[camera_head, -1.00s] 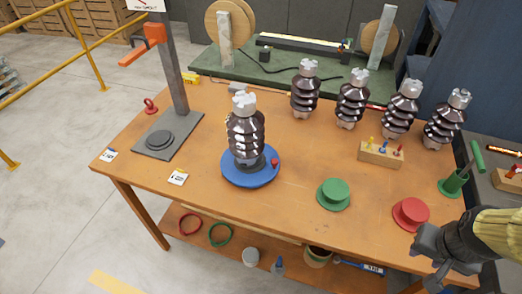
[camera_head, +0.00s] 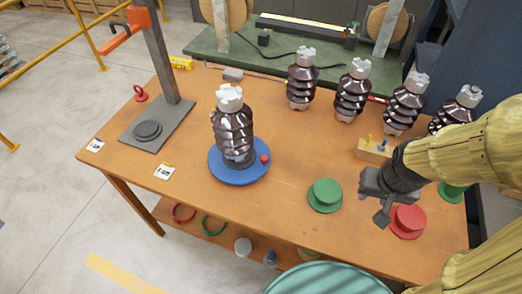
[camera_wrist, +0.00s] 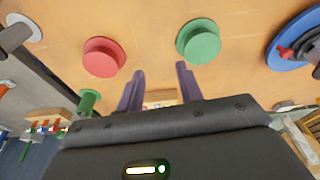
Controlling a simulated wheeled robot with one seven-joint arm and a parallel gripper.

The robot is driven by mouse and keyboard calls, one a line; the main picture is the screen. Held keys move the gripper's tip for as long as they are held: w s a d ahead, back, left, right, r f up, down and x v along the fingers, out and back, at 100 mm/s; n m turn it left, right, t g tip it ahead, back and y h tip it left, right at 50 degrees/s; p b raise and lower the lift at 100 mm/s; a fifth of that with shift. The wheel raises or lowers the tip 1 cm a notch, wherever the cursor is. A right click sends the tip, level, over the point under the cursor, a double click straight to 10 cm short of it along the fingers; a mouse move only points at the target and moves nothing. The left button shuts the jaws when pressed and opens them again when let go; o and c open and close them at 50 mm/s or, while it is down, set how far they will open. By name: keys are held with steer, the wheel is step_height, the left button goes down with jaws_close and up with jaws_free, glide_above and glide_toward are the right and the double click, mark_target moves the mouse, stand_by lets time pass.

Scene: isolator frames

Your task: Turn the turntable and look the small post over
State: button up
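The blue round turntable (camera_head: 232,178) lies on the table, left of the middle in the head view. A brown ribbed post (camera_head: 233,130) with a pale notched top stands upright on it. A red knob (camera_head: 265,159) is on the turntable's right rim. In the wrist view the turntable (camera_wrist: 283,52) shows at the right edge, with its red knob (camera_wrist: 285,53). My gripper (camera_head: 376,205) is above the table's right part, well right of the turntable and apart from it. In the wrist view its two fingers (camera_wrist: 160,84) are apart with nothing between them.
A green flanged disc (camera_head: 325,194) and a red one (camera_head: 407,220) sit near my gripper. Several more brown posts (camera_head: 352,92) stand along the back. A grey stand (camera_head: 165,60) with an orange arm is at the left. Bare table lies between the turntable and the green disc.

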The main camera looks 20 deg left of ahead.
mark_target(265, 157)
steer(key=shift+o, duration=0.8)
steer(key=shift+s, duration=0.1)
steer(key=w+a+r+n+g+y+p, duration=0.2)
steer(key=w+a+n+p, duration=0.3)
steer(key=a+n, duration=0.5)
steer(key=w+a+r+n+g+y+p, duration=0.2)
steer(key=w+a+n+p, duration=0.3)
steer(key=w+a+n, duration=0.5)
steer(key=a+n, duration=0.1)
steer(key=a, duration=0.2)
steer(key=shift+w+r+n, duration=0.15)
steer(key=shift+r+n, duration=0.05)
steer(key=shift+n, duration=0.1)
steer(key=p+x, duration=0.5)
steer(key=x, duration=1.2)
steer(key=shift+a+f, duration=0.1)
steer(key=shift+a, duration=0.15)
jaws_close()
